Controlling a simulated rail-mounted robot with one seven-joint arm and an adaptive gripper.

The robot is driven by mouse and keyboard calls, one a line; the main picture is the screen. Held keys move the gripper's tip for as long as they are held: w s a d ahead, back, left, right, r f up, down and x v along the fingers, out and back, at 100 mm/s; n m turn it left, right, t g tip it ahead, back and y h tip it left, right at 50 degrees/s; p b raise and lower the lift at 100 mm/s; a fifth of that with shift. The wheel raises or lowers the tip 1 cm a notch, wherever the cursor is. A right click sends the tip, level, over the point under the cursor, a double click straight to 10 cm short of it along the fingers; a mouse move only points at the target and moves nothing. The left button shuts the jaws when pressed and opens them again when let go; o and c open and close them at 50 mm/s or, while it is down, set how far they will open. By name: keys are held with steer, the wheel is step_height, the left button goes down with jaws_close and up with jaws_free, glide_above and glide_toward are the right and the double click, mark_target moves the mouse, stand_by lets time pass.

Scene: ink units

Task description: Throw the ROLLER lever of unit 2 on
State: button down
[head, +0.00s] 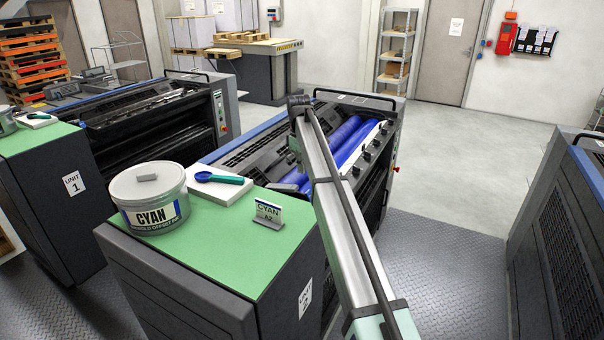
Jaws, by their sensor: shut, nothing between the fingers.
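The ink unit with blue rollers (352,142) stands in the middle of the head view, behind a green-topped cabinet (235,243). The cabinet's side label (305,298) is seen too steeply to read. Several small dark knobs or levers (367,155) line the light strip right of the rollers. I cannot tell which is the ROLLER lever or how it is set. My arm reaches from the bottom edge up across the unit and covers part of it. My gripper cannot be made out in this view.
A CYAN tin (149,198), a white pad (220,184) with a teal scoop and a CYAN card (268,212) stand on the cabinet. Unit 1 (150,115) is at the left, another dark machine (565,220) at the right. The floor (450,255) between is clear.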

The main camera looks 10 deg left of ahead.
step_height(320, 180, down, 9)
steer(key=p, duration=0.3)
steer(key=shift+d, duration=0.15)
steer(key=shift+s+r, duration=0.15)
